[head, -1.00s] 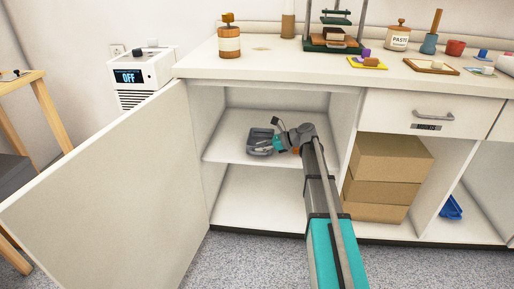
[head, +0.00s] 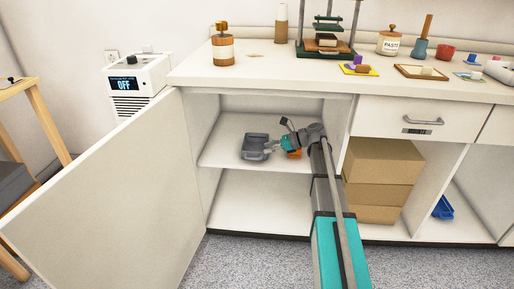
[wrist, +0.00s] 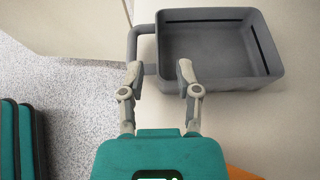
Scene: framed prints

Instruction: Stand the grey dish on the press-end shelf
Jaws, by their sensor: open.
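The grey dish (head: 254,147), a rectangular open tray with a loop handle, stands upright on the middle shelf (head: 226,154) inside the open cabinet. In the wrist view the dish (wrist: 212,45) is empty, with its handle (wrist: 133,48) on its left side. My gripper (wrist: 159,76) is open, its fingertips apart at the near end of the handle. Whether they touch it I cannot tell. In the head view my gripper (head: 277,146) is just right of the dish. A press (head: 326,38) stands on the worktop above; no label shows which shelf is the press-end one.
An orange thing (head: 294,154) lies on the shelf right of the dish, partly hidden by my arm. The cabinet door (head: 105,185) is open to the left. Brown boxes (head: 380,175) fill the bay to the right. The lower compartment (head: 255,205) looks empty.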

